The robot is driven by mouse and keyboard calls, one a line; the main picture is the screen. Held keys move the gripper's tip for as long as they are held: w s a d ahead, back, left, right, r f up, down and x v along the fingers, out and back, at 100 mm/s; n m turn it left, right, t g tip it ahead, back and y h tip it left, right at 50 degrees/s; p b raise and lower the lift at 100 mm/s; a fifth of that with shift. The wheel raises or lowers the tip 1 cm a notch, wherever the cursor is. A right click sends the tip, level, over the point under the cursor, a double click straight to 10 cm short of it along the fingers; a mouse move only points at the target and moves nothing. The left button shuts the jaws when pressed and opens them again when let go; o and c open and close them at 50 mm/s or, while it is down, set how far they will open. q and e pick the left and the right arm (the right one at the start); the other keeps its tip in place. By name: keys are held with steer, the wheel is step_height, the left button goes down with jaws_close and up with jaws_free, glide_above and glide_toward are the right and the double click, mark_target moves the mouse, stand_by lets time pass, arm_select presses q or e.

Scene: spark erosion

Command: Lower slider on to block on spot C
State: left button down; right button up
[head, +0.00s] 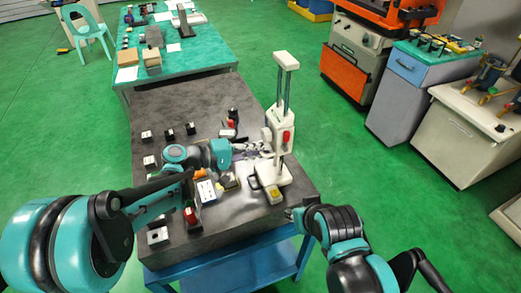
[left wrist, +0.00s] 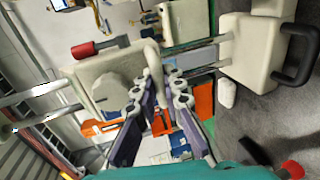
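The white machine with twin upright columns stands at the right of the dark table in the head view. Its slider (head: 281,128) has a red knob and sits partway up, above the base (head: 273,180). The slider (left wrist: 105,72) fills the left of the left wrist view. My left gripper (head: 262,148) reaches it from the left. In the left wrist view its fingers (left wrist: 156,82) close around the slider's pale curved handle (left wrist: 152,55). My right gripper (head: 291,213) is at the table's front right edge, apart from the machine; its fingers are too small to judge. I cannot identify spot C or its block.
Several small black blocks with white labels, one here (head: 149,161), stand on the table's left half. A white card (head: 206,190) lies near my left arm. A grey block (head: 158,235) sits at the front left corner. The table's back left (head: 165,103) is clear.

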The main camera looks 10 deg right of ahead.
arm_select(q)
steer(key=shift+f+b, duration=2.6)
steer(key=shift+f, duration=1)
steer(key=shift+s, duration=0.15)
steer(key=c, duration=1.9)
jaws_free()
steer(key=shift+r, duration=0.1)
steer(key=v, duration=1.2)
